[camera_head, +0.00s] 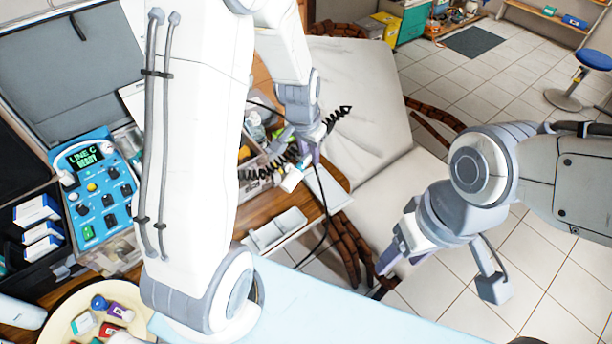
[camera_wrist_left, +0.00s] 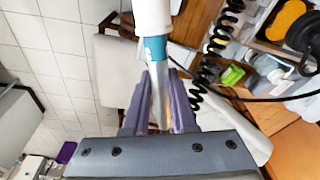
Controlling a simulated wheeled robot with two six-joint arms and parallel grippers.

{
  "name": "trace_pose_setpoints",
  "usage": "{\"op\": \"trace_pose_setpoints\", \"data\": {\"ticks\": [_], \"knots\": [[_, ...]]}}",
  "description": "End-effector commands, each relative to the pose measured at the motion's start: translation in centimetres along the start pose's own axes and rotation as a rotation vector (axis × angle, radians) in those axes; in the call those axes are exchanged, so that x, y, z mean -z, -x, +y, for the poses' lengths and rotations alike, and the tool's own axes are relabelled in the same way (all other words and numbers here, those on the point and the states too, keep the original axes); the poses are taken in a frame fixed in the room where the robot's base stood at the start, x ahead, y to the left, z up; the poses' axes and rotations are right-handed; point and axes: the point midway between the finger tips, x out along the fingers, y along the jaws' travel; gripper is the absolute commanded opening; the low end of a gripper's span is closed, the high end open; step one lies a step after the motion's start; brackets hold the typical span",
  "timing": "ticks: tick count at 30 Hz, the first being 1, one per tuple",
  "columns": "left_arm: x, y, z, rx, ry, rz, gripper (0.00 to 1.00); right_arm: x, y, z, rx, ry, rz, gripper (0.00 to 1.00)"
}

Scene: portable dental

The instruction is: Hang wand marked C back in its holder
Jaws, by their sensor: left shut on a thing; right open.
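In the left wrist view, my left gripper (camera_wrist_left: 158,95) is shut on a wand (camera_wrist_left: 155,48) with a white body, a teal band and a pale, narrow end between the fingers. Any letter on it is not readable. In the head view, my left gripper (camera_head: 308,150) is beyond my arm, above the small wooden cart, near a black coiled cord (camera_head: 338,115). The cord also shows beside the wand in the left wrist view (camera_wrist_left: 205,75). A blue control unit (camera_head: 98,190) shows "LINE C READY". I cannot make out the holder. My right gripper (camera_head: 440,272) is open and empty at the right.
An open grey case (camera_head: 75,60) stands at the left, with a round tray (camera_head: 62,325) of small items in front. A white tray (camera_head: 275,230) sits on the cart's near edge. A pale reclining chair (camera_head: 372,90) stands behind.

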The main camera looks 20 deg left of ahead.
Motion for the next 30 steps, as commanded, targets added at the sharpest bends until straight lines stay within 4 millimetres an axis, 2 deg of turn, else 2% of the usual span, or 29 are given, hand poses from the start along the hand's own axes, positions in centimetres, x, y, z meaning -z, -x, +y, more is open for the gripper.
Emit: {"op": "trace_pose_setpoints", "data": {"ticks": [1,5,9,14,20,25,30], "knots": [[0.6,0.4,-0.1,-0.006,-0.022,0.008,0.00,0.0,-0.8,0.1,0.000,0.000,0.000,0.59],[1.6,2.0,0.0,-0.027,-0.077,0.013,0.00,-0.1,-1.6,0.1,0.000,0.000,0.001,0.59],[0.4,1.6,-1.3,-0.049,-0.137,-0.039,0.00,-0.1,-1.5,0.1,0.000,0.000,0.001,0.59],[-1.6,0.6,-4.0,-0.077,-0.249,-0.135,0.00,-0.1,-1.8,0.1,0.000,0.000,0.001,0.59],[-5.0,-0.5,-9.3,-0.100,-0.466,-0.343,0.00,-0.1,-2.4,0.2,0.000,0.001,0.001,0.59],[-8.3,-0.6,-15.7,-0.060,-0.717,-0.627,0.00,-0.1,-3.0,0.2,0.000,0.001,0.001,0.59],[-10.6,0.5,-22.0,0.048,-0.928,-0.897,0.00,-0.2,-3.5,0.2,0.000,0.001,0.000,0.59]]}}
